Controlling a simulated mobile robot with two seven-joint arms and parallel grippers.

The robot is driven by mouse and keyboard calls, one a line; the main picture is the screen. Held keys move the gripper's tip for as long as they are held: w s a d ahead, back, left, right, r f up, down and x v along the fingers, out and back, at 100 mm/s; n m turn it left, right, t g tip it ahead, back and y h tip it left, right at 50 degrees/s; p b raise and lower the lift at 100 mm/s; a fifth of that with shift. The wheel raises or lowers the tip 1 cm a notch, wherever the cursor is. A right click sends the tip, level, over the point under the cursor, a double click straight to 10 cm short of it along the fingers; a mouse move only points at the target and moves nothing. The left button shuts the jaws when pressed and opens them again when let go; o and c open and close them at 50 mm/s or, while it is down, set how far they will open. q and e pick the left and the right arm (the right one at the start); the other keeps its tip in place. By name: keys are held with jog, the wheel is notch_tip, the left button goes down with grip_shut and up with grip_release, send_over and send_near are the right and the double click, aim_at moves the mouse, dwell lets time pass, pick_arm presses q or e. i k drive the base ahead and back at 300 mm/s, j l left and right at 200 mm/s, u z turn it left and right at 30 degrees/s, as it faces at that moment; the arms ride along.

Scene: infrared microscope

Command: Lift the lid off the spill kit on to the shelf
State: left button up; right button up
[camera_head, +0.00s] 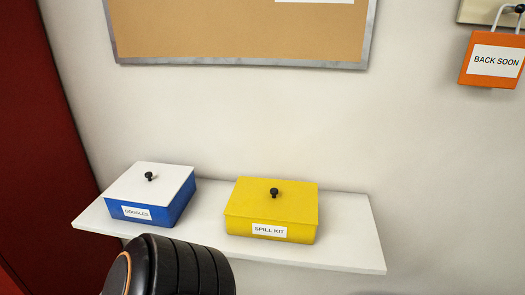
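The spill kit (240,225) is a yellow box with a white "SPILL KIT" label on its front. Its yellow lid (250,198) sits on top, with a small black knob (274,192) in the middle. The box stands on the white wall shelf (348,228), near the middle. A black ribbed part with an orange ring, which looks like part of my own arm, shows at the bottom left of centre, in front of the shelf. Neither gripper is in view.
A blue box (178,205) labelled "GOGGLES" with a white lid and black knob stands left of the spill kit. Bare shelf lies between the boxes and at the right end. An orange "BACK SOON" sign (468,73) hangs upper right. A cork board (235,30) is above.

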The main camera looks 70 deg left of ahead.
aim_at(264, 199)
jog(key=i+l+u, duration=0.1)
jog(key=u, duration=1.3)
